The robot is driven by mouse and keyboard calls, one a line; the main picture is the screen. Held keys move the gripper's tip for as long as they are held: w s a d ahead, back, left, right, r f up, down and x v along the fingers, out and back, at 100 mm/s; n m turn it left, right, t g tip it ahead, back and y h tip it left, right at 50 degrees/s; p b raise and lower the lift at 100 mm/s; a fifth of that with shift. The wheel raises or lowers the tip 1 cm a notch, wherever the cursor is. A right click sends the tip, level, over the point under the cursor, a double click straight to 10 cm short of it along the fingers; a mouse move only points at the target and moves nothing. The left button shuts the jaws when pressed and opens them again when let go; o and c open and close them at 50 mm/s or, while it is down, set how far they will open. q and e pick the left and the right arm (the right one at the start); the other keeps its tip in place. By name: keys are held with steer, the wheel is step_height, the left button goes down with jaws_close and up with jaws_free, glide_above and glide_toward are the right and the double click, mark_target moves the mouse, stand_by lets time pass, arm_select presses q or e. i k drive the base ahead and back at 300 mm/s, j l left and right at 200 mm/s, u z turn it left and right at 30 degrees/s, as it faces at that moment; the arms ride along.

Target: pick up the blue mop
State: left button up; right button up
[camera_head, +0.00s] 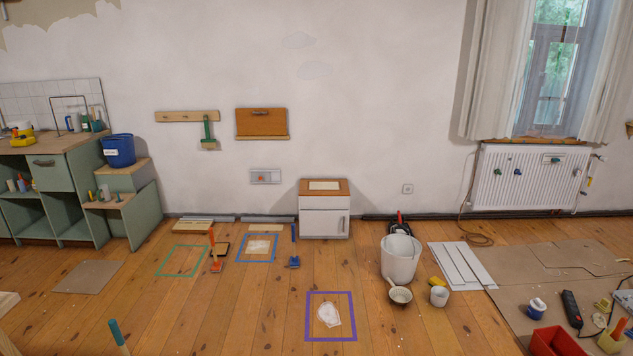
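A blue mop (294,262) is on the wooden floor, just left of the small white cabinet and right of the blue taped square. Its blue head rests on the boards and its thin blue handle rises from it, roughly upright. Neither of my grippers is in view, and nothing is seen touching the mop.
A blue taped square (244,255) and an orange-handled tool (215,262) are left of the mop. A white cabinet (324,222) stands behind right. A purple taped square (309,325) with a white patch lies in front. A white bucket (400,262) is at right. Bare floor surrounds the mop.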

mark_target(294, 260)
steer(key=i, duration=3.35)
steer(key=i+j+z, duration=0.2)
steer(key=i, duration=0.4)
steer(key=i+z, duration=0.2)
steer(key=i, duration=0.45)
